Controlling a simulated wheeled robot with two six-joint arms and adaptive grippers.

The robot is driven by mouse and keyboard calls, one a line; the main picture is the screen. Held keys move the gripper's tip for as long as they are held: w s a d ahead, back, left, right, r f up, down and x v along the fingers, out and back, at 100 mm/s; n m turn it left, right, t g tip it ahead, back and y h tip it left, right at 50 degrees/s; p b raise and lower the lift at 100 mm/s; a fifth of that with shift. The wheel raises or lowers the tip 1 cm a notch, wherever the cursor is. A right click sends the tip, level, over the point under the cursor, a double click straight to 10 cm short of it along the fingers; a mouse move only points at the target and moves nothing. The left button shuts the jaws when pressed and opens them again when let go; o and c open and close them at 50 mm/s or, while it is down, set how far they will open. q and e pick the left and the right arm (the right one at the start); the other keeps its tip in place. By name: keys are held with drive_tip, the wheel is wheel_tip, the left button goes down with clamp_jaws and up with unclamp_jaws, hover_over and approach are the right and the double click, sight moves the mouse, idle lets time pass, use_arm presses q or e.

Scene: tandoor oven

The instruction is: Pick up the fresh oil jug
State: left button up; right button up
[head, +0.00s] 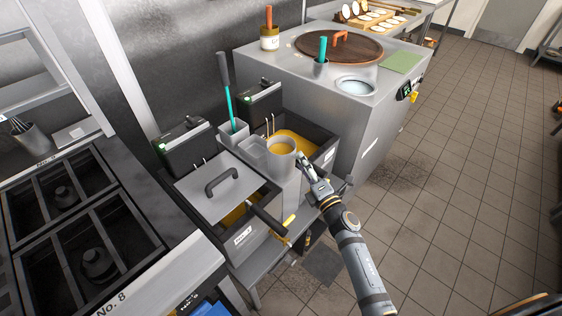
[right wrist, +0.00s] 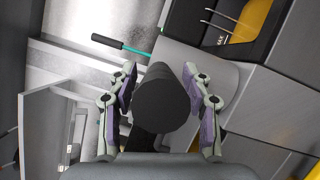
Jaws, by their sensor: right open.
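A grey jug (head: 284,178) with yellow-orange oil visible at its open top stands upright between the two fryers in the head view. My right gripper (head: 306,168) is at the jug's right side, close to it. In the right wrist view my right gripper (right wrist: 162,92) is open, with one finger on either side of a thick dark cylinder (right wrist: 157,98). The cylinder looks like a handle, but I cannot tell for sure what it belongs to. Gaps show between it and the fingers. My left gripper is not in view.
The left fryer (head: 222,190) has a grey lid with a dark handle; a black handle sticks out at its front. The right fryer (head: 318,134) holds yellow oil. A teal-and-black brush (head: 228,95) stands behind the jug. The tandoor (head: 370,85) is behind; tiled floor at right is open.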

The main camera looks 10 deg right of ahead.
drive_tip(key=shift+s, duration=0.1)
drive_tip(key=shift+c, duration=1.3)
clamp_jaws()
drive_tip(key=shift+r, duration=0.2)
